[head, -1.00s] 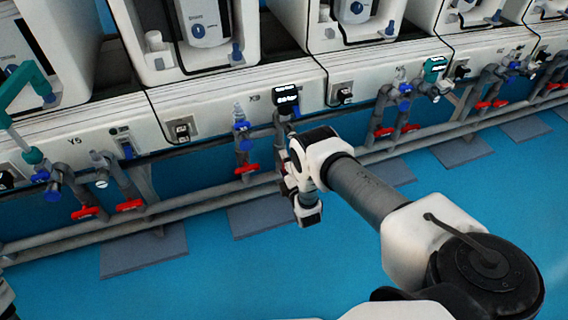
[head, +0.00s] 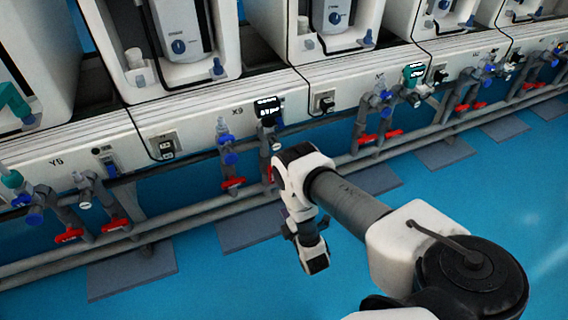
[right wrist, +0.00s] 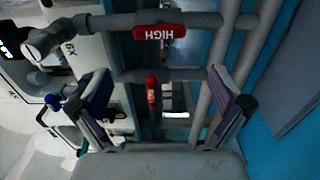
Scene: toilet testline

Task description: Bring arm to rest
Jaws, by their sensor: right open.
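My right arm (head: 350,205) reaches in from the lower right in the head view, bent at the wrist. My right gripper (head: 289,228) is small and partly hidden by the wrist there, over the blue floor in front of the pipes. In the right wrist view the right gripper (right wrist: 163,108) is open. Its two purple-padded fingers stand wide apart with nothing between them touching either pad. A red handle marked HIGH (right wrist: 160,32) and a second red handle (right wrist: 151,90) lie beyond the fingers on grey pipes. My left gripper is not in view.
A white test bench (head: 80,145) with several toilet units runs along the back. Grey pipes (head: 200,212) with red and blue valves run along its front. A dark gauge (head: 267,111) stands near X9. Blue floor (head: 470,205) is clear at the right.

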